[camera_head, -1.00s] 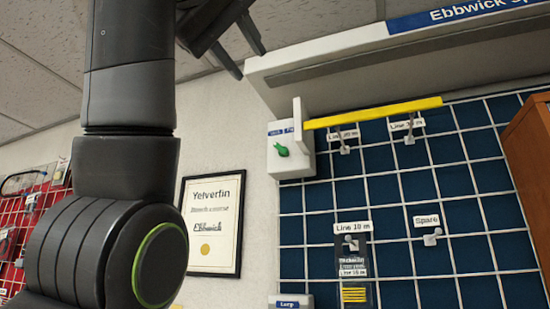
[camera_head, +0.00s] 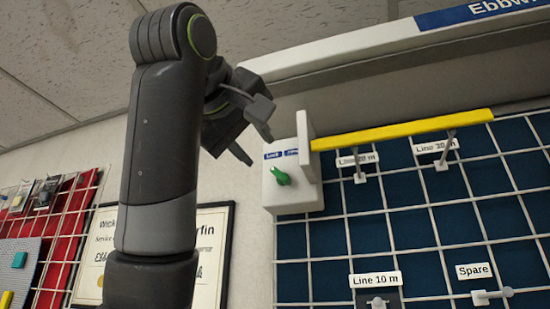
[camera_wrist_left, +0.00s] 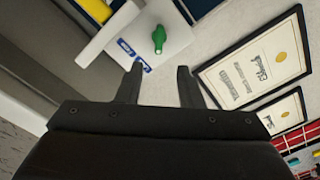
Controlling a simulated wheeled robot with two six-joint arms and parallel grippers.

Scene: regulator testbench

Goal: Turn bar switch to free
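The bar switch is a green knob (camera_head: 281,176) on a white box (camera_head: 292,200) at the left end of the yellow bar (camera_head: 402,130). Two small blue labels sit above the knob; their print is too small to read surely. The knob lies slanted, its upper end to the left in the head view. My left gripper (camera_head: 255,146) is open and empty, up and left of the box, apart from it. In the left wrist view the knob (camera_wrist_left: 158,38) shows beyond the gap between the open fingers (camera_wrist_left: 160,68). My right gripper is not in view.
A white upright plate (camera_head: 308,146) stands beside the knob, at the bar's end. A blue grid panel (camera_head: 400,230) with hooks and labels is at right. A long overhanging housing (camera_head: 350,70) is above. Framed certificates (camera_head: 215,245) and a red rack (camera_head: 75,215) are at left.

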